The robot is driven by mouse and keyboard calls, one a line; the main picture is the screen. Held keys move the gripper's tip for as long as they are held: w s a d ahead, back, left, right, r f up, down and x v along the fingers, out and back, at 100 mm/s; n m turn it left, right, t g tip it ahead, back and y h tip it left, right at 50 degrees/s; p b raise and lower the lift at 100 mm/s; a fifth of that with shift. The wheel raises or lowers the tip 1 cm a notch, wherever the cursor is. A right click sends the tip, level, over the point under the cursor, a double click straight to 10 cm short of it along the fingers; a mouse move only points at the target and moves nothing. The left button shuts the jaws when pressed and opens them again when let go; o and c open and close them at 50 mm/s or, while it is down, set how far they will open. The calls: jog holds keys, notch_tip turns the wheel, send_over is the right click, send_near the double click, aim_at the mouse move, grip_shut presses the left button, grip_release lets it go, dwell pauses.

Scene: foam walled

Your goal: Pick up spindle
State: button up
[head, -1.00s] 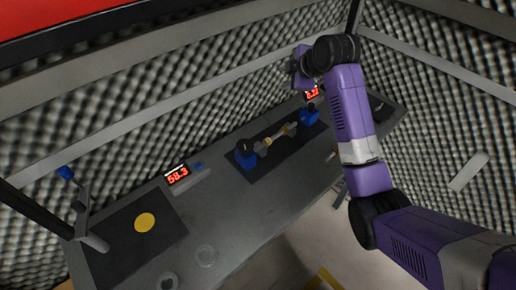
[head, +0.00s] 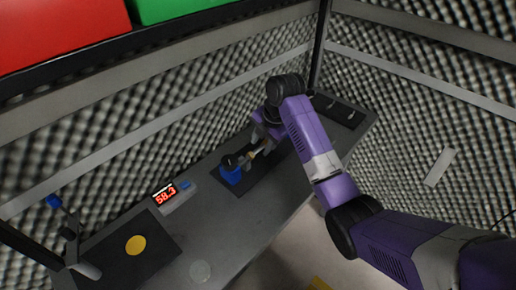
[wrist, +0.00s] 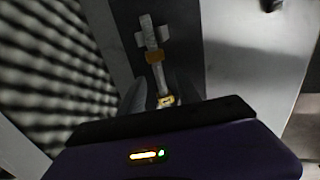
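The spindle (head: 257,153) is a pale rod with yellow bands, lying over a dark mat (head: 248,184) on the grey bench. In the wrist view the spindle (wrist: 157,65) runs up the picture, its wider pale end at the top and its near end between my fingers. My gripper (wrist: 163,92) is open, with one grey finger on each side of the spindle and gaps showing. In the head view my gripper (head: 264,138) is low over the mat, and my arm hides the spindle's far end.
A blue holder with a black top (head: 231,173) stands at the spindle's left end. Foam walls close in the bench behind and at the right.

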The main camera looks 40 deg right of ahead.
jog(key=shift+x, duration=1.05)
grip_shut()
dwell(0.6)
